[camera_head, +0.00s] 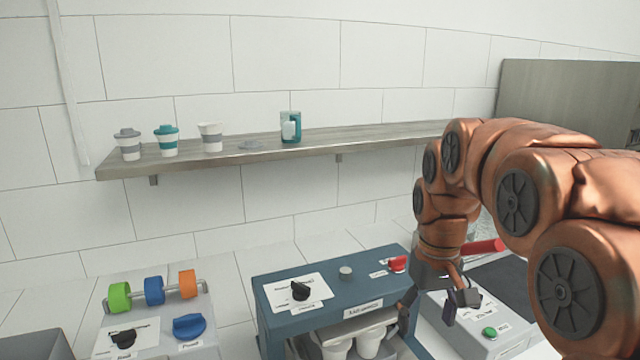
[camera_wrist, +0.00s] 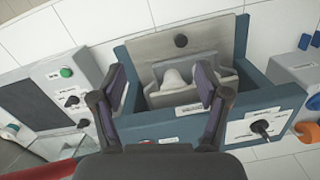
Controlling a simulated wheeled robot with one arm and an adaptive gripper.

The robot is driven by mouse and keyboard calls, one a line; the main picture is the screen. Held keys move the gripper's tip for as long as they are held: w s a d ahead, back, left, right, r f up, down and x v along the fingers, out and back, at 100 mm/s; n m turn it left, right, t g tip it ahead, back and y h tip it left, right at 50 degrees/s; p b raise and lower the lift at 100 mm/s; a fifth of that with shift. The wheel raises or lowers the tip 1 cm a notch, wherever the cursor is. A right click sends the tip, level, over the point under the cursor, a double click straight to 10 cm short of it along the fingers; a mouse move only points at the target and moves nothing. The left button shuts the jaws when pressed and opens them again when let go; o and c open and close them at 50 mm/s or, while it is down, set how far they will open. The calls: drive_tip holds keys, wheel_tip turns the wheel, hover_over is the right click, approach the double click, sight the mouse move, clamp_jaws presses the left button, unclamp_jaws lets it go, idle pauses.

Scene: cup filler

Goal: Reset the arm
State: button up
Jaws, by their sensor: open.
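My copper-coloured arm (camera_head: 510,200) reaches in from the right in the head view, bent over and down. My gripper (camera_head: 428,308) points down beside the right end of the blue machine (camera_head: 305,270). In the wrist view my gripper (camera_wrist: 160,84) has its two dark fingers wide apart, with nothing between them. The blue machine (camera_wrist: 270,108) lies beyond the fingertips there. One white shape (camera_wrist: 173,78) shows in the bay in the wrist view.
A wall shelf (camera_head: 340,143) carries two lidded cups (camera_head: 166,141), an open cup (camera_head: 210,137), a loose lid (camera_head: 250,145) and a teal container (camera_head: 291,128). A panel with coloured rings (camera_head: 154,291) stands left. A grey unit with a green button (camera_head: 489,332) stands right, close to my gripper.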

drive_tip(key=s+f+m, duration=0.1)
drive_tip(key=s+f, duration=0.4)
drive_tip(key=s, duration=0.8)
drive_tip(key=s+f+m+g, duration=0.1)
drive_tip(key=s+f, duration=0.4)
drive_tip(key=s, duration=0.7)
drive_tip(key=shift+s+f, duration=0.15)
drive_tip(key=shift+s, duration=0.25)
